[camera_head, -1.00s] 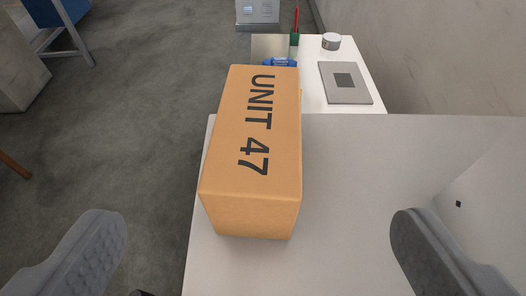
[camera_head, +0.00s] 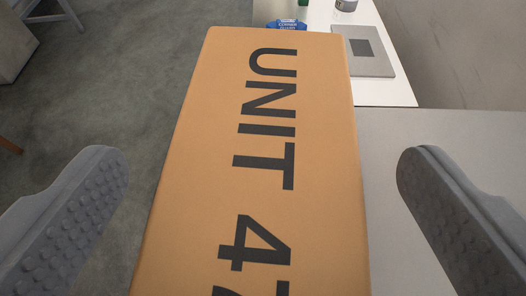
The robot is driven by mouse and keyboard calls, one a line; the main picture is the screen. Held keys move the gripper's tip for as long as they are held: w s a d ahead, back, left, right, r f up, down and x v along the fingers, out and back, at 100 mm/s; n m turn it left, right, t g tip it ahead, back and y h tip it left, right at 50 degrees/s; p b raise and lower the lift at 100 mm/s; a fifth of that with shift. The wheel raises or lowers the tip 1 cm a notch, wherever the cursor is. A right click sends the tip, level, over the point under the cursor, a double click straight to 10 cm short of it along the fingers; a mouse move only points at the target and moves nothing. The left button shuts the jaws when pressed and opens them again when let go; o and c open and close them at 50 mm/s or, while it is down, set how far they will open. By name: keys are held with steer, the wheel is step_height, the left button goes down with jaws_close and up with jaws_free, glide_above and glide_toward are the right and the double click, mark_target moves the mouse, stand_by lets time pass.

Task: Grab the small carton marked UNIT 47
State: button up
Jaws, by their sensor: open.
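The small carton (camera_head: 200,180) is a tan box with UNIT 47 in black letters on its top face. It fills the middle of the view, and its near end runs out of the bottom edge. My gripper (camera_head: 262,165) is open, with one grey padded finger on each side of the carton in the picture.
The pale surface (camera_head: 440,140) under the carton shows on the right. A white table (camera_head: 385,95) beyond it bears a grey flat device (camera_head: 372,62), a blue item (camera_head: 288,25) and a partly cropped round container (camera_head: 346,4). Grey floor (camera_head: 150,75) lies open at left.

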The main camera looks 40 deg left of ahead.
steer(key=shift+w+a+f, duration=0.25)
steer(key=shift+w+a, duration=0.2)
steer(key=shift+w, duration=0.05)
steer(key=c, duration=1.4)
